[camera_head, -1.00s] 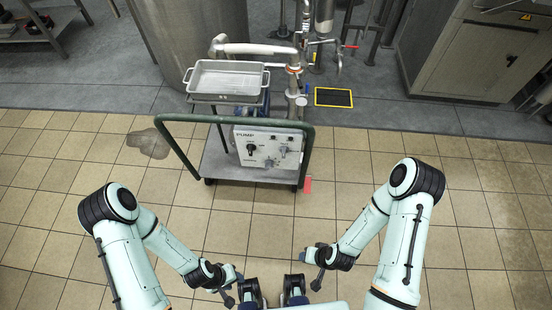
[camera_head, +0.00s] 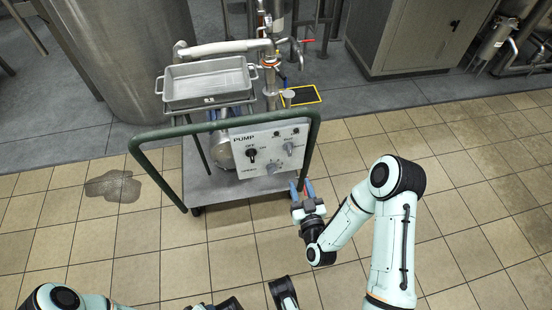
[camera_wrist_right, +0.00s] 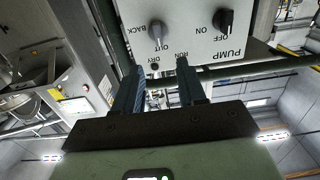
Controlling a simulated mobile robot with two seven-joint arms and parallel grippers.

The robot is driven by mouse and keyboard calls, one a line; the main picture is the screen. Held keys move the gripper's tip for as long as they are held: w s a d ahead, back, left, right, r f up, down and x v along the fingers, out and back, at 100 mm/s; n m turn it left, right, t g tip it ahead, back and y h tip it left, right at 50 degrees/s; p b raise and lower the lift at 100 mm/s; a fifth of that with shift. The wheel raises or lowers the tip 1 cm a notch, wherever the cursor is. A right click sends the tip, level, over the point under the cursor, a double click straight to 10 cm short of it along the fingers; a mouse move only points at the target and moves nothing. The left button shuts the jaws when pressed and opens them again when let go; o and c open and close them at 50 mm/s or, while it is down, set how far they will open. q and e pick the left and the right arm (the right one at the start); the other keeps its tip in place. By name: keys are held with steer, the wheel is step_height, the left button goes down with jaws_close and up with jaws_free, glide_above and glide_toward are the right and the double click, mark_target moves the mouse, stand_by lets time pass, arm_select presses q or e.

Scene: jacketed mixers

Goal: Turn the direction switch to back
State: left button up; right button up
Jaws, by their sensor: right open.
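My right gripper (camera_head: 300,187) is open and empty, in front of and below the panel's right side. In the right wrist view its blue fingers (camera_wrist_right: 160,72) point toward the panel, apart from the switch.
A black ON/OFF knob (camera_head: 252,155) and a larger grey knob (camera_head: 273,167) share the panel. The cart's green rail (camera_head: 313,135) runs around the panel's top and right. A metal tray (camera_head: 206,84) sits above. The tiled floor at right is clear.

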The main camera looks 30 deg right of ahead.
mark_target(290, 152)
steer(key=b+x, duration=0.1)
steer(key=x, duration=1.2)
steer(key=shift+w+d+r+b, duration=0.2)
steer(key=shift+d+r+b, duration=0.05)
steer(key=shift+b, duration=0.1)
arm_select(q)
steer(key=w+f, duration=0.1)
steer(key=w+a+f, duration=0.1)
steer(key=shift+w+a+t, duration=0.2)
steer(key=shift+w+t, duration=0.15)
steer(key=shift+t, duration=0.05)
arm_select(e)
jaws_close()
